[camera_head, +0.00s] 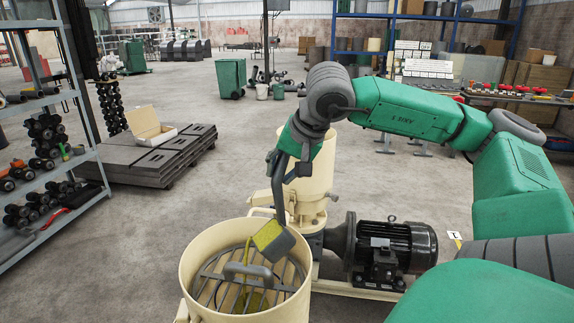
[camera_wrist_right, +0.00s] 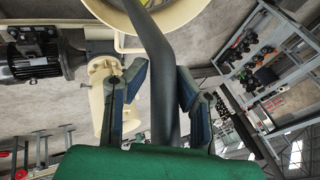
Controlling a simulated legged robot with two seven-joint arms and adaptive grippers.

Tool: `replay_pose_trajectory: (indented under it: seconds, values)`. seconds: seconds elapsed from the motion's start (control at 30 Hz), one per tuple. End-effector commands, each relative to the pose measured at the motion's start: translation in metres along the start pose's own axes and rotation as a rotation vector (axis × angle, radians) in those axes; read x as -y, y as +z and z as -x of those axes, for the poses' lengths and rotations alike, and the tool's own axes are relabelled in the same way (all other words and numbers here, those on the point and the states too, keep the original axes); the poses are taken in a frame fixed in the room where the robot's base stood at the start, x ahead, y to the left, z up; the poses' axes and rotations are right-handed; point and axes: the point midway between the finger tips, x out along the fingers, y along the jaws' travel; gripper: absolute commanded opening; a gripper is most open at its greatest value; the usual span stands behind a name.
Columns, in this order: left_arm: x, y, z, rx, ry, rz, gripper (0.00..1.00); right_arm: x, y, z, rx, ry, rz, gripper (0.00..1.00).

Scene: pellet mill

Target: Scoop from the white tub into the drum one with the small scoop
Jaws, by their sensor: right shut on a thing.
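My right gripper (camera_head: 279,166) is shut on the dark handle of the small scoop (camera_head: 274,238), above the near cream drum (camera_head: 304,292). The scoop head is tilted over the drum's open top, with yellow material at its edge. A thin yellow streak runs below it, and a yellow patch shows lower in the drum, under a grate with a grey handle. In the right wrist view the scoop handle (camera_wrist_right: 164,75) passes between the gripper fingers (camera_wrist_right: 160,95); the scoop head is out of sight. I cannot make out the white tub. My left gripper is not in view.
A black motor (camera_head: 392,248) stands right of the drum, beside a second cream cylinder (camera_head: 312,170). A shelf of rollers (camera_head: 45,140) stands at the left. Dark plates (camera_head: 160,160) with an open box (camera_head: 148,125) lie behind. Floor between them is clear.

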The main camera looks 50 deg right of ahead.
Motion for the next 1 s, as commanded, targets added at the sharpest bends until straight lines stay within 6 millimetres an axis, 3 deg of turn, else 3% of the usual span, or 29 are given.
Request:
replay_pose_trajectory:
  seconds: [0.4,1.0]
  values:
    - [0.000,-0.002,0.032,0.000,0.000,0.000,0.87,0.025,0.006,-0.002,-0.031,0.134,0.061,0.00]
    - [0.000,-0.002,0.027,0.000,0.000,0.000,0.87,0.057,0.020,-0.020,-0.073,0.343,0.148,0.00]
